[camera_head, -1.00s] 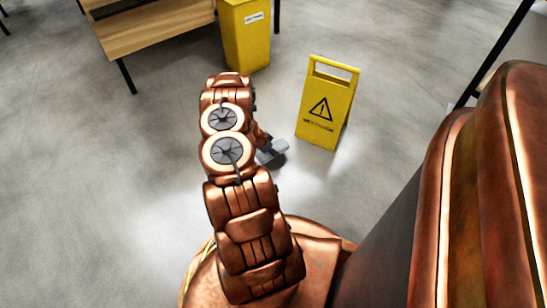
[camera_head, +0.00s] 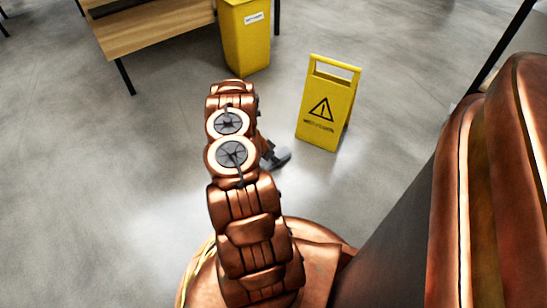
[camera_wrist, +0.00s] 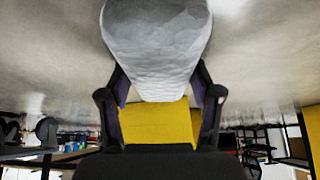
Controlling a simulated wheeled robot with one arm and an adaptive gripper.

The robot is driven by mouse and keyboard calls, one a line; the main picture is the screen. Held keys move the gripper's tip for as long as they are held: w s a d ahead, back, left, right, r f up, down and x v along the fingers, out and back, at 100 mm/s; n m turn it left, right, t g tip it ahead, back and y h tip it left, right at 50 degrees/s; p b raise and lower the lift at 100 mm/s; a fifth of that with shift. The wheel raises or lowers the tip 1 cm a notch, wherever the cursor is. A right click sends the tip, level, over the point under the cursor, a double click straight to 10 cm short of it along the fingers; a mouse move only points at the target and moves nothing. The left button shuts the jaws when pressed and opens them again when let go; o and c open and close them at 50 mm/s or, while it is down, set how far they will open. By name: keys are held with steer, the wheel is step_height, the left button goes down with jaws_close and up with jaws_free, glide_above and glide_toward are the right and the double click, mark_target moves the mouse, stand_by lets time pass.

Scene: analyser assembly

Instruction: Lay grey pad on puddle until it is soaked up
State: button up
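The grey pad (camera_wrist: 157,45) fills the top middle of the wrist view, between the two dark fingers of my gripper (camera_wrist: 160,85). The fingers press against its two sides, so my gripper is shut on it. In the head view the grey pad (camera_head: 280,158) shows small beside my arm, above the floor in front of the warning sign. My arm hides most of my gripper there. I cannot pick out the puddle's outline; pale shiny patches show on the floor near the sign.
A yellow warning sign (camera_head: 326,105) stands on the floor just beyond the pad. A yellow bin (camera_head: 245,40) stands behind it, next to a wooden bench (camera_head: 150,32). The grey floor (camera_head: 420,65) right of the sign is open.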

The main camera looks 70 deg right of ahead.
steer(key=o, duration=0.4)
steer(key=shift+r, duration=0.1)
